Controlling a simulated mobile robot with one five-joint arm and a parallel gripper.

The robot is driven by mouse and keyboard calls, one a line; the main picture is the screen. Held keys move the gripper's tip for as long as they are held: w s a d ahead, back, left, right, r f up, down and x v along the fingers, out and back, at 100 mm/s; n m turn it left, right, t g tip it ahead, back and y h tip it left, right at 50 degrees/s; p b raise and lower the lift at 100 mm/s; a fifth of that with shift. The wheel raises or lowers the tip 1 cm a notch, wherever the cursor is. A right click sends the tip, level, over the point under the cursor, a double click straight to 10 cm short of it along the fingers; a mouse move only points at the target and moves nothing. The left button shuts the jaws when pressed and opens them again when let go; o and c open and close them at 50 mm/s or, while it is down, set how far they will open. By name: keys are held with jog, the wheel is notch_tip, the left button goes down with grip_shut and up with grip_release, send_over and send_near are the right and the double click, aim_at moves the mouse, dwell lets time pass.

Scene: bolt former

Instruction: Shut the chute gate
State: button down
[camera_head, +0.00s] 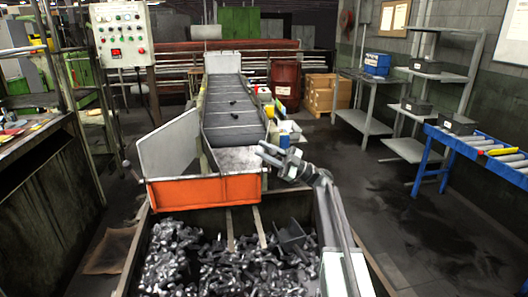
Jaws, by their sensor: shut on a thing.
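The chute (237,160) is the pale lower end of a sloping conveyor, with an orange lip (205,191) across its front. A flat grey panel (168,146) stands at the chute's left side, angled outward; I cannot tell for sure whether this is the gate. My gripper (264,150) is at the chute's right edge, on the opposite side from the panel. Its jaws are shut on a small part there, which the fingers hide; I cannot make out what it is.
A bin (131,262) full of metal bolts stands below the orange lip. A control box (122,34) hangs at upper left. A blue roller stand (446,160) and grey shelves (401,146) line the right wall. The floor (385,215) between my arm and them is clear.

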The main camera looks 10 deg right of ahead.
jog(key=shift+s, duration=0.1)
dwell(0.3)
jog(key=c, duration=1.2)
grip_release()
jog(key=shift+d+f, duration=0.1)
jog(key=b+v, duration=0.4)
jog(key=v, duration=0.3)
jog(key=shift+d+f, duration=0.2)
jog(key=shift+d, duration=0.15)
